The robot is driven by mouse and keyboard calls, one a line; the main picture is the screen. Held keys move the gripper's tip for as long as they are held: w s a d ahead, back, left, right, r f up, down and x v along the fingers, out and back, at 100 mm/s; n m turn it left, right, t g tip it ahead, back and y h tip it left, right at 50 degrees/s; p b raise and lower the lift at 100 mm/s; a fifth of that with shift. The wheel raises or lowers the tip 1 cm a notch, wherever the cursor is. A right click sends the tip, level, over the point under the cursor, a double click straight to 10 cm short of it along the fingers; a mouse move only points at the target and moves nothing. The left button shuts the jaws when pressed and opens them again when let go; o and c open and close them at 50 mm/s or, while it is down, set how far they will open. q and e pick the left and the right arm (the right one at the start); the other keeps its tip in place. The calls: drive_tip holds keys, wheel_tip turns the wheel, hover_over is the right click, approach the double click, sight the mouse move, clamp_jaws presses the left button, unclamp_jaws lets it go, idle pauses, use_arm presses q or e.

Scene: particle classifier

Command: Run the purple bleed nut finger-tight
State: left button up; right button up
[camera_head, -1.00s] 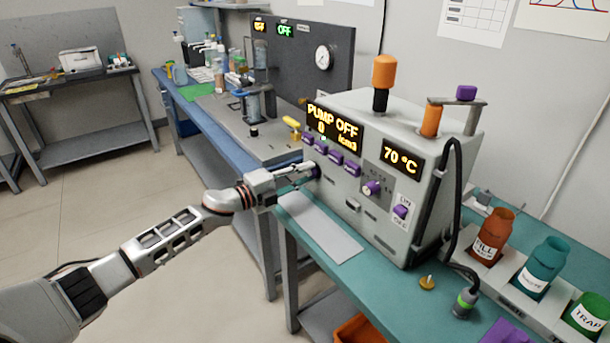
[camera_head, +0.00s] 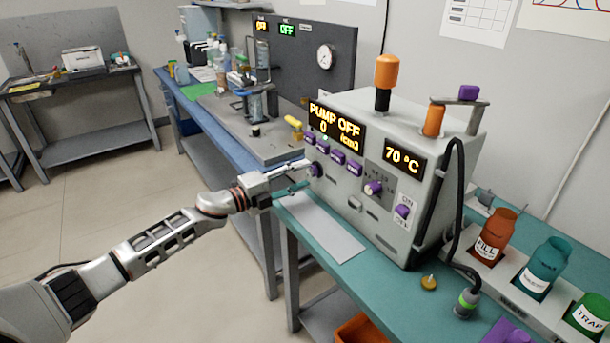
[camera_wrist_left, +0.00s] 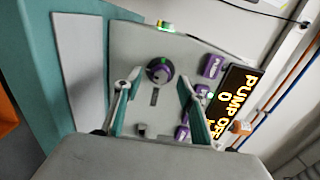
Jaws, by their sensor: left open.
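The purple bleed nut (camera_head: 315,171) is a round knob low on the left end of the grey machine's front panel. My left gripper (camera_head: 298,177) is open just in front of the nut. In the left wrist view my left gripper (camera_wrist_left: 157,96) has one finger to each side of the nut's line, with clear gaps. The fingers do not appear to touch it. My right gripper is not in view.
The grey machine (camera_head: 345,207) shows "PUMP OFF", 0 /cm3 and 70 °C. Several purple buttons (camera_head: 338,157) sit close to the nut. A flat light plate (camera_head: 325,235) lies on the teal bench (camera_head: 375,285) below. An orange-topped post (camera_head: 386,72) stands on the machine.

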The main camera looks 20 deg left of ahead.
use_arm(q)
drive_tip(key=v, duration=1)
drive_tip(key=shift+s, duration=0.1)
drive_tip(key=s+d+f+n+g+y+p, duration=0.1)
drive_tip(key=s+d+f+n+y, duration=0.1)
drive_tip(key=s+f+n, duration=0.5)
drive_tip(key=s+d+f+n+g+y+p, duration=0.1)
drive_tip(key=s+d+f+n+y, duration=0.2)
drive_tip(key=s+f+n, duration=0.4)
drive_tip(key=s+d+f+n+g+y+p, duration=0.1)
drive_tip(key=s+d+f+n+y, duration=0.2)
drive_tip(key=s+f, duration=1)
drive_tip(key=s+d+n, duration=0.2)
drive_tip(key=s+n, duration=0.2)
drive_tip(key=s, duration=0.3)
drive_tip(key=shift+f+g, duration=0.3)
drive_tip(key=shift+g, duration=0.1)
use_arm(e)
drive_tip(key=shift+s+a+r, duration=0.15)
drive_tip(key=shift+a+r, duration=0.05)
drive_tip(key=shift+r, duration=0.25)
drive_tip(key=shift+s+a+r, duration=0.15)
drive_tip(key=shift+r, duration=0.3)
use_arm(q)
drive_tip(key=shift+w, duration=0.1)
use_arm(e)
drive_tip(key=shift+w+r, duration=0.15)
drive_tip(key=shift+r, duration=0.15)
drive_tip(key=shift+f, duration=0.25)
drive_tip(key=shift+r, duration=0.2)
